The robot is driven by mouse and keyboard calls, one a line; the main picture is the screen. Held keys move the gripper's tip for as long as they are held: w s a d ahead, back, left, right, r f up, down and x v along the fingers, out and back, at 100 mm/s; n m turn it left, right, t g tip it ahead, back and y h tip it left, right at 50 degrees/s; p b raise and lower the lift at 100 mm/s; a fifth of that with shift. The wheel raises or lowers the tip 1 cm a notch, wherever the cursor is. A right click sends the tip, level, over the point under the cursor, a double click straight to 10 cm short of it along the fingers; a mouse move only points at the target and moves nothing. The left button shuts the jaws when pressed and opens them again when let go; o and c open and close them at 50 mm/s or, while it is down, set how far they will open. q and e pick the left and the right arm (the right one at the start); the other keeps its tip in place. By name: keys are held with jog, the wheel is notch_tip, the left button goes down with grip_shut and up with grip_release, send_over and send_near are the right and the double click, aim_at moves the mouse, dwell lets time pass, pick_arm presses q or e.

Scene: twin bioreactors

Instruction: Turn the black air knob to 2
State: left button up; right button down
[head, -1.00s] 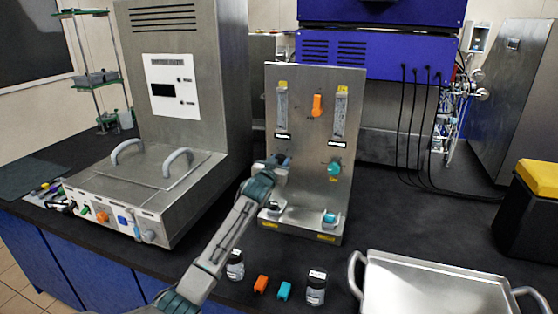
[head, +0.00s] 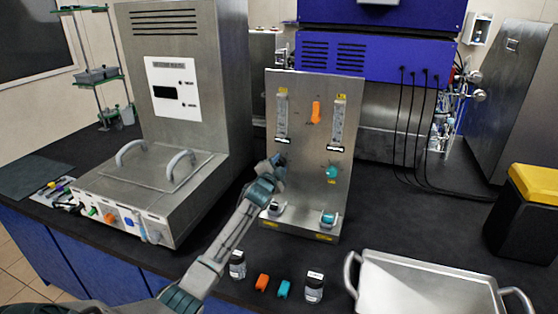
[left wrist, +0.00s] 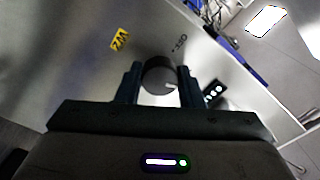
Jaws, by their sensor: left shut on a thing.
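The black air knob (left wrist: 158,76) is on the upright steel panel (head: 305,105). In the left wrist view it sits between the two fingers of my left gripper (left wrist: 158,84), with a light pointer mark at its lower right. A yellow label and small dark print show beside it. The gripper is shut on the knob. My right gripper is not in view.
A teal knob (head: 331,173) and an orange part (head: 316,112) are on the same panel. A metal tray (head: 435,270) is at right, a steel machine (head: 150,190) at left.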

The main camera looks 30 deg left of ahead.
pick_arm(q)
jog(key=m+p, duration=0.3)
jog(key=m, duration=0.2)
jog(key=shift+r+m+p, duration=0.1)
jog(key=shift+m+p, duration=0.2)
jog(key=shift+p, duration=0.05)
jog(key=shift+m+p, duration=0.95)
jog(key=shift+m, duration=1.15)
jog(key=o, duration=1)
jog(key=shift+s+d, duration=0.1)
jog(key=shift+s, duration=0.35)
jog(key=b+v, duration=0.2)
jog(key=v, duration=0.8)
